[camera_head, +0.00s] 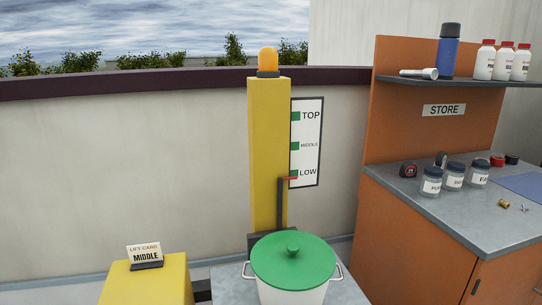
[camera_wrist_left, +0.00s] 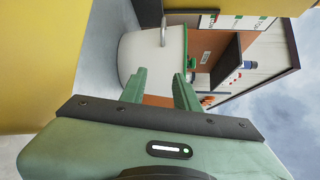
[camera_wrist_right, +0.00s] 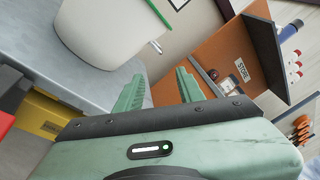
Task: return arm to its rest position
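Neither gripper shows in the head view. My left gripper (camera_wrist_left: 160,88) is open and empty in the left wrist view, its two green fingers apart. Beyond its fingertips is the white side of the pot (camera_wrist_left: 148,58), with a handle visible. My right gripper (camera_wrist_right: 158,88) is open and empty in the right wrist view, fingers apart. The pot (camera_wrist_right: 105,30) stands beyond it at the upper left of that view. In the head view the white pot with a green lid (camera_head: 293,260) stands upright on a grey platform (camera_head: 235,290), in front of the yellow post.
A yellow post (camera_head: 268,150) with an orange lamp stands beside a level sign (camera_head: 307,142); a red pointer is at LOW. A card (camera_head: 145,254) reading MIDDLE stands on a yellow block (camera_head: 150,283). At right, an orange store counter (camera_head: 415,240) holds jars, tape measures and bottles.

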